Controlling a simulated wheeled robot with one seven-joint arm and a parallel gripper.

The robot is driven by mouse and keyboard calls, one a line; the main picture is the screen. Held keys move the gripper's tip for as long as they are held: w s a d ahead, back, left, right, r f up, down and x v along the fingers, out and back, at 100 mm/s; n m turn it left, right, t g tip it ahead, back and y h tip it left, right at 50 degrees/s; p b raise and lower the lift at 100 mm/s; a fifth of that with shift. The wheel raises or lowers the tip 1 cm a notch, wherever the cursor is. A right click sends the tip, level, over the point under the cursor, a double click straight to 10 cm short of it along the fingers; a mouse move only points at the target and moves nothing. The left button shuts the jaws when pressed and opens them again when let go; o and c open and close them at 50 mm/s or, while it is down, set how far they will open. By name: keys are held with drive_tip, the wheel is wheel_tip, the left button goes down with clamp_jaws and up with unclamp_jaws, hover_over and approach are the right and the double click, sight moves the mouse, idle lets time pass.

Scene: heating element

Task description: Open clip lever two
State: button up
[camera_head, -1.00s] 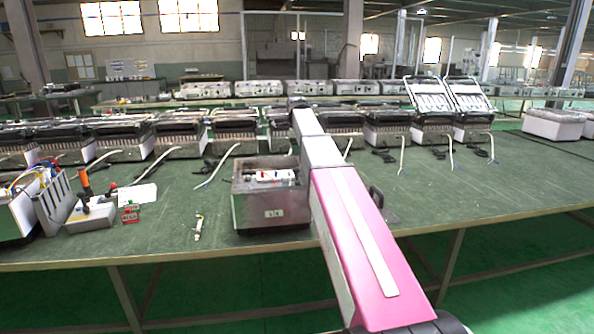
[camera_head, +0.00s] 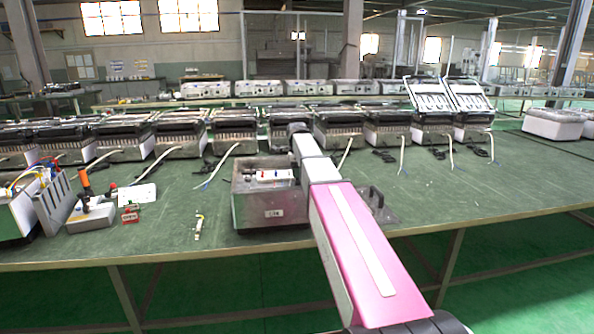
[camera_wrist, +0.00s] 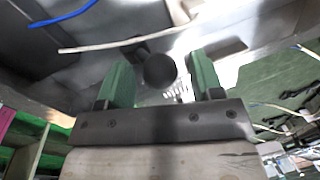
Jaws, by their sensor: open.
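A grey metal box (camera_head: 272,213) stands open on the green table. Inside it a small white connector block (camera_head: 265,176) with small red and blue marks shows in the head view. I cannot make out clip lever two. My arm reaches over the box's right side, and its far end is just behind the box; the fingers cannot be made out there. In the wrist view my gripper (camera_wrist: 158,82) is open, with two green fingers apart. A dark round thing (camera_wrist: 159,70) shows between the fingers in the picture; I see nothing held.
A white wire (camera_wrist: 120,44) and a blue wire (camera_wrist: 68,14) cross the upper left of the wrist view. A dark handled piece (camera_head: 378,205) lies right of the box. Several appliances (camera_head: 235,130) line the table behind. The table's right side (camera_head: 460,195) is clear.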

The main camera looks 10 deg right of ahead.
drive_tip(key=shift+c, duration=0.2)
clamp_jaws()
drive_tip(key=shift+s+r+t, duration=0.1)
drive_tip(key=shift+s+t, duration=0.55)
drive_tip(key=shift+t, duration=0.05)
drive_tip(key=shift+s+t, duration=0.35)
drive_tip(key=shift+t, duration=0.25)
drive_tip(key=shift+r+t, duration=0.1)
drive_tip(key=shift+t, duration=0.3)
drive_tip(key=shift+o, duration=0.2)
unclamp_jaws()
